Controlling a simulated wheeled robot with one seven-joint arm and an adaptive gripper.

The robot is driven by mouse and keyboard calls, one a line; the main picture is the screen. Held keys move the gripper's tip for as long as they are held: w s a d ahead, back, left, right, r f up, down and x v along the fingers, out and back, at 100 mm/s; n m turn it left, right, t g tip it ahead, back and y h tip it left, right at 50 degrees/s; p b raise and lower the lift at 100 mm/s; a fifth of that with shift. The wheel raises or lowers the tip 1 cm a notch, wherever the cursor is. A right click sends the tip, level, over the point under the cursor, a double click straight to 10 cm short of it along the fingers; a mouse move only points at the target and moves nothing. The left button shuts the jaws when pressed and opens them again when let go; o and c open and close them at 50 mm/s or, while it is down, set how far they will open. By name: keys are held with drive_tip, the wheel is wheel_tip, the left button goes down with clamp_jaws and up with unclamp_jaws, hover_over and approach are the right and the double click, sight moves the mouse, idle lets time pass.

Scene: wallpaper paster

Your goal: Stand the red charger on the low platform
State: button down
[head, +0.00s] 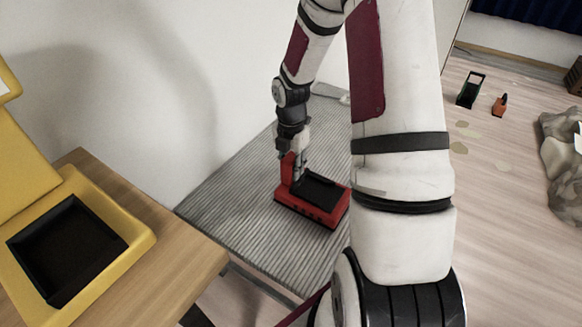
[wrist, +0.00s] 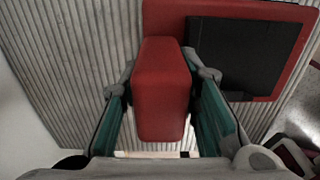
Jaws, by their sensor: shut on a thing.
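The red charger (head: 318,213) has a black top panel and an upright red part at its left. It is on or just above the grey ribbed platform (head: 236,200); I cannot tell whether it touches. My gripper (head: 293,172) is shut on the charger's upright part. In the wrist view, the fingers of my gripper (wrist: 163,85) press on both sides of the red upright part, and the charger's base with its black panel (wrist: 235,52) lies beyond. The charger's underside is hidden.
A wooden table (head: 190,253) with a yellow case (head: 125,232) with a dark recess is at the left. A white wall (head: 130,90) borders the platform.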

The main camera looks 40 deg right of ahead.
drive_tip(key=c, duration=1.2)
unclamp_jaws()
